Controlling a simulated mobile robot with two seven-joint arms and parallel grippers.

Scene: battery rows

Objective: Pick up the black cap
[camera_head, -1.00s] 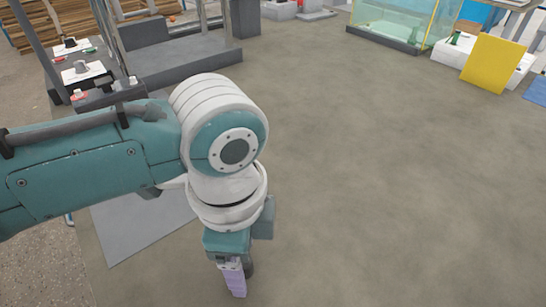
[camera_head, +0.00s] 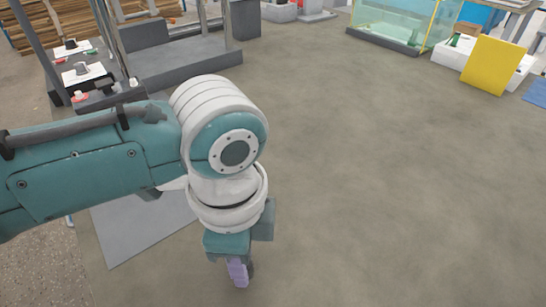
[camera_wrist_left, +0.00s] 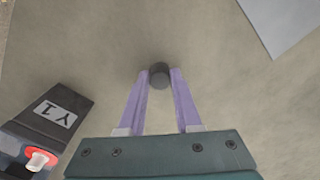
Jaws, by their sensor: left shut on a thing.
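The black cap (camera_wrist_left: 159,74) shows in the left wrist view as a small dark round piece between the tips of two lilac fingers. My left gripper (camera_head: 238,274) points down in the head view, in front of the bare floor. Its fingers are shut on the cap, one on each side of it. In the head view I cannot make out the cap clearly at the fingers. My right gripper is in neither view.
A flat grey sheet (camera_head: 135,228) lies on the floor to the left, partly behind my arm. A table (camera_head: 85,85) with small items stands at the far left. A glass tank (camera_head: 400,25) and a yellow board (camera_head: 495,65) are at the back right. The middle floor is clear.

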